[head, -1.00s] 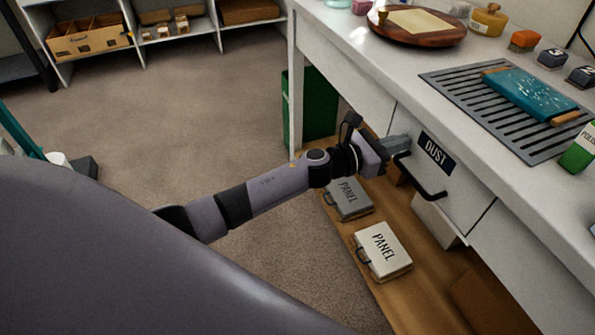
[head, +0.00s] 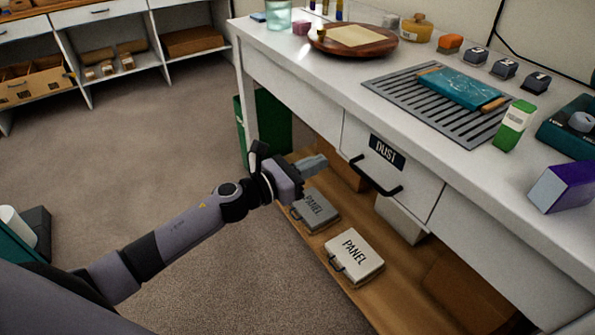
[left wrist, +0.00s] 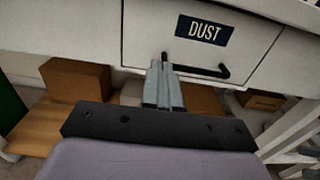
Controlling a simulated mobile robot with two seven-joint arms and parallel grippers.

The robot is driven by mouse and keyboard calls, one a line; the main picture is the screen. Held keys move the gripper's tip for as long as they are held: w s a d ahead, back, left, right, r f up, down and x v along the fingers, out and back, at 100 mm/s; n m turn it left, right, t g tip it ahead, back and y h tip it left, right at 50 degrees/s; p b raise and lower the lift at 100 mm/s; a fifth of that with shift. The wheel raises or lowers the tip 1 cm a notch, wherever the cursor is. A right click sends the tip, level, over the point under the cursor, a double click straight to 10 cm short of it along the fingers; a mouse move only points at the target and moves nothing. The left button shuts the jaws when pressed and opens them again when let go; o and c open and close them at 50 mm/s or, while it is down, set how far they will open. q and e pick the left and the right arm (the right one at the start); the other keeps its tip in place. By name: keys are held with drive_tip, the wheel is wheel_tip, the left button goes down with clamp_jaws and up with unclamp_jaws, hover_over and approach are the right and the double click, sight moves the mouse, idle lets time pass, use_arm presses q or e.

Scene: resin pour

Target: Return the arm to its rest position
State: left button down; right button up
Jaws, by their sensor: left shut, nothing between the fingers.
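My left arm (head: 185,232) reaches in from the lower left in the head view. My left gripper (head: 318,162) is shut and empty, in front of the white bench and to the left of the DUST drawer (head: 411,178). A gap shows between the fingertips and the drawer's black handle (head: 374,178) in the head view. In the left wrist view the shut fingers (left wrist: 161,72) point toward the drawer front, with the handle (left wrist: 205,71) beyond them. The drawer looks closed. My right gripper is not in view.
Two PANEL cases (head: 354,257) (head: 316,210) lie on the wooden lower shelf (head: 402,290). A green bin (head: 271,128) stands by the bench leg. The benchtop holds a slotted grey mat (head: 400,92), a teal board (head: 460,87) and a purple box (head: 563,187). The carpet on the left is open.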

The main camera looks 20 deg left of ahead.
use_arm(q)
drive_tip(key=shift+v, duration=2.05)
drive_tip(key=s+a+f+m+g+y, duration=0.1)
drive_tip(key=s+f+m+y, duration=0.2)
drive_tip(key=s+f+m, duration=0.45)
drive_tip(key=s+f+m+g+y, duration=0.2)
drive_tip(key=s+f+m+y, duration=0.15)
drive_tip(key=s+m, duration=0.75)
drive_tip(key=s+a+f+m+g+y, duration=0.15)
drive_tip(key=s+f+m, duration=0.45)
drive_tip(key=m, duration=0.6)
wheel_tip(320, 180, up, 11)
drive_tip(key=p, duration=1.3)
drive_tip(key=shift+a+r+t+y+p, duration=0.25)
drive_tip(key=shift+a+t+y+p, duration=0.15)
drive_tip(key=shift+a, duration=0.1)
drive_tip(key=shift+s, duration=0.1)
